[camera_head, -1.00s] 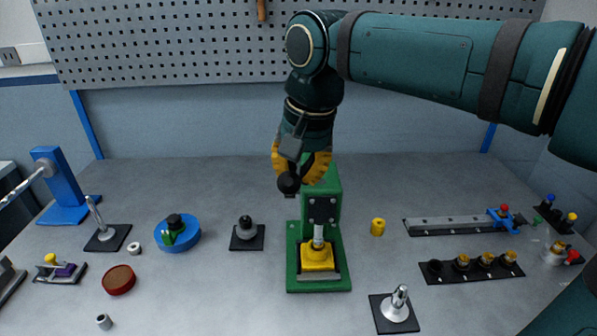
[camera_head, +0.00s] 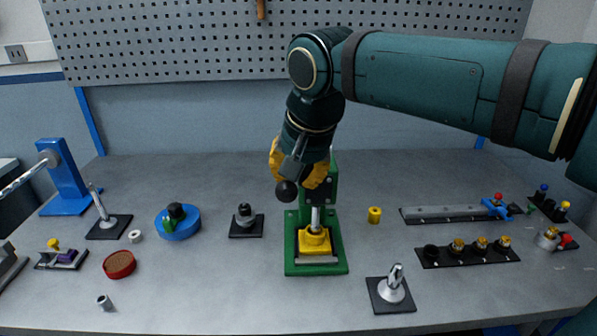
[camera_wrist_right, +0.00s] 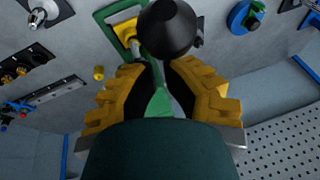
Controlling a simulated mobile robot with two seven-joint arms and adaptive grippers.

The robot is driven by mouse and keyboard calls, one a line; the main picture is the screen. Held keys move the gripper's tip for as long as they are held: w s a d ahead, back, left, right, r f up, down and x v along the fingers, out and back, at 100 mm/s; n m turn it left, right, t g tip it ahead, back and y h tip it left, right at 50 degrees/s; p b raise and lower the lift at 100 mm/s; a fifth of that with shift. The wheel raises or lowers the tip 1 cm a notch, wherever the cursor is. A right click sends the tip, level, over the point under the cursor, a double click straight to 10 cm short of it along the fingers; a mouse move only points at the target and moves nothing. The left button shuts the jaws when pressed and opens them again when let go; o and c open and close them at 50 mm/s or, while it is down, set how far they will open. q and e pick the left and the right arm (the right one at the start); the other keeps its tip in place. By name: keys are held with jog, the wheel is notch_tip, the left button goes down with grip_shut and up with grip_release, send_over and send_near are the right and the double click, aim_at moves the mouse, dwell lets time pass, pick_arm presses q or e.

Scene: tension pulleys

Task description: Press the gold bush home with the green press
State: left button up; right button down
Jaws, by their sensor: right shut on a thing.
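The green press (camera_head: 334,190) stands mid-table, with a silver ram (camera_head: 315,217) over a yellow block (camera_head: 314,243) on its base. The ram's lower end meets a yellow raised part on top of the block; whether that part is the gold bush, and how deep it sits, I cannot tell. My right gripper (camera_head: 300,178) is at the upper front of the press, shut on the lever's black knob (camera_head: 287,191). In the right wrist view the knob (camera_wrist_right: 168,28) sits beyond the yellow fingers (camera_wrist_right: 163,85). My left gripper is not in view.
A loose yellow cylinder (camera_head: 375,215) stands right of the press. A silver post on a black plate (camera_head: 392,292) is at front right, and a black-topped part (camera_head: 246,220) is to the left. A black holder (camera_head: 468,252) and a rail (camera_head: 452,214) lie farther right.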

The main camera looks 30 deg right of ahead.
jog(key=w+d+p+v, duration=0.1)
jog(key=p+v, duration=0.5)
jog(key=v, duration=0.7)
jog(key=shift+w+r, duration=0.35)
jog(key=shift+w, duration=0.05)
jog(key=shift+d+f, duration=0.1)
